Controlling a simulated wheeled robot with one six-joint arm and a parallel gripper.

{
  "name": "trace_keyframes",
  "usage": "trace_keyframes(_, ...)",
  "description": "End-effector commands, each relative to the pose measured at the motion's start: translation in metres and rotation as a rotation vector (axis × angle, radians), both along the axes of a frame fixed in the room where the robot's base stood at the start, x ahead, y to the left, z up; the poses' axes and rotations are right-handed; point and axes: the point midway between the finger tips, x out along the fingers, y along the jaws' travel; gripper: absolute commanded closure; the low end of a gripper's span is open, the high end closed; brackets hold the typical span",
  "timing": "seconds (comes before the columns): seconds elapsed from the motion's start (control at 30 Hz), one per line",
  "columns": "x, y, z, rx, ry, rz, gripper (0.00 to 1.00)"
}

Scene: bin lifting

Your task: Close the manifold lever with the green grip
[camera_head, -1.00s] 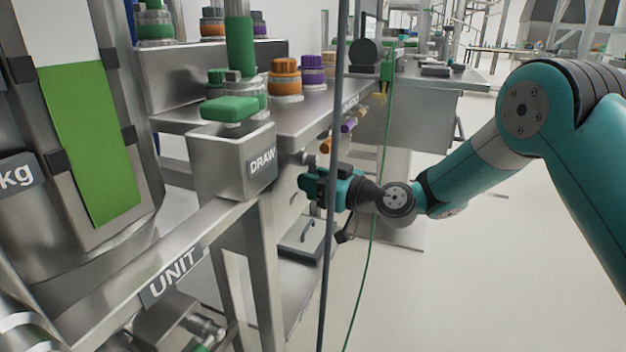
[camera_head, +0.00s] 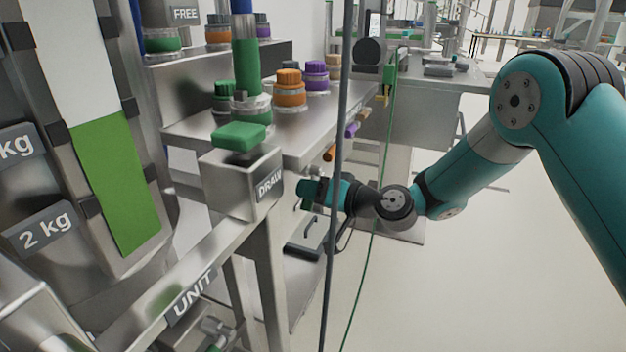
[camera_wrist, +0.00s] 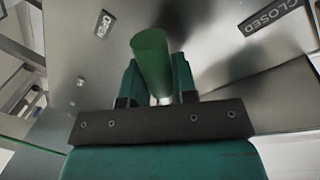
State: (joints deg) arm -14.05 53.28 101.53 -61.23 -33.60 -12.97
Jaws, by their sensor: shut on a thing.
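The green grip (camera_wrist: 152,62) of the manifold lever stands between my gripper's two teal fingers in the wrist view. My gripper (camera_wrist: 157,85) is shut on it. The panel behind carries an OPEN label (camera_wrist: 104,24) at upper left and a CLOSED label (camera_wrist: 269,15) at upper right. The grip is between the two labels in the picture. In the head view my gripper (camera_head: 312,191) is at the side of the steel bench, below an orange grip (camera_head: 330,152) and a purple grip (camera_head: 352,129). The green grip cannot be made out there.
A thin dark upright line (camera_head: 333,235) and a green cable (camera_head: 372,240) cross the view near my wrist. The DRAW box (camera_head: 228,185) with a green top stands left of my gripper. Capped bottles (camera_head: 290,90) stand on the bench. The floor at right is clear.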

Motion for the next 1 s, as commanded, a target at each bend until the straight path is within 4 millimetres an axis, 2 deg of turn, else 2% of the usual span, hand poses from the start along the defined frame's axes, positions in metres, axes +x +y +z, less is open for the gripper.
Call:
trace_keyframes(0.03,-0.002,0.000,0.006,0.014,0.045,0.000,1.00)
trace_keyframes(0.6,-0.012,0.004,0.024,0.195,0.541,0.000,1.00)
trace_keyframes(1.0,-0.014,0.005,0.031,0.279,0.767,0.000,1.00)
